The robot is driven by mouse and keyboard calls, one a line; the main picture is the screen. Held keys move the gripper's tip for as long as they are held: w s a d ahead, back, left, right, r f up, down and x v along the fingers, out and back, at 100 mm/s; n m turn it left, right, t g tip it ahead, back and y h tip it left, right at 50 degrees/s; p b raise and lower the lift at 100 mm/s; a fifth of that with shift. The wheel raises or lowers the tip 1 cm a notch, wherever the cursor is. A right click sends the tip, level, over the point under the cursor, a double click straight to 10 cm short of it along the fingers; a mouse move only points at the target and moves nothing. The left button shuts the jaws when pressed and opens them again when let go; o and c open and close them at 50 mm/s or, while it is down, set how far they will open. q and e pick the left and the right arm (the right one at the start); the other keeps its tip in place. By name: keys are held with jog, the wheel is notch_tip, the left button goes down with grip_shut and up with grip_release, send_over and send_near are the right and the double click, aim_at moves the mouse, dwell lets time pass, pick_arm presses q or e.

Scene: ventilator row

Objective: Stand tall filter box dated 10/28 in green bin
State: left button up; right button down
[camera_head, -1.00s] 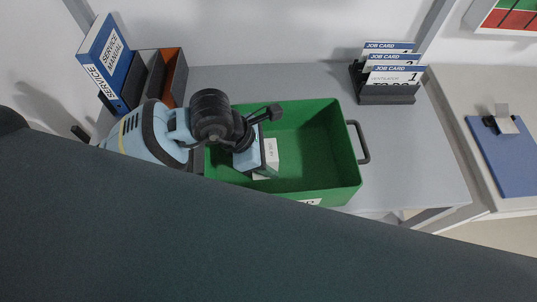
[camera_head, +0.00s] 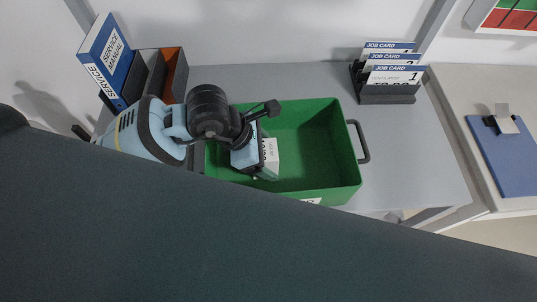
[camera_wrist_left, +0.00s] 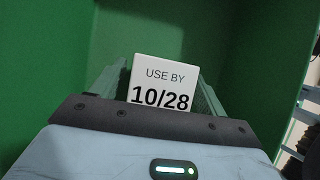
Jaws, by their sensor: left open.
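The filter box (camera_wrist_left: 160,80) is white, and its label reads "USE BY 10/28" in the left wrist view. In the head view the box (camera_head: 271,150) is inside the green bin (camera_head: 318,120), near its left end, and partly hidden by my left gripper. My left gripper (camera_head: 262,163) reaches down into the bin. In the left wrist view its open fingers are on either side of the box; whether they touch it cannot be told. The base of the box is hidden. My right gripper is not in view.
A blue service manual binder (camera_head: 104,62) and dark and orange holders (camera_head: 172,75) stand at the back left. A job card rack (camera_head: 388,95) stands at the back right. The bin's black handle (camera_head: 362,142) sticks out right. A blue clipboard (camera_head: 497,155) lies far right.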

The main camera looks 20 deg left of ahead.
pick_arm(q)
jog(key=v, duration=1.1)
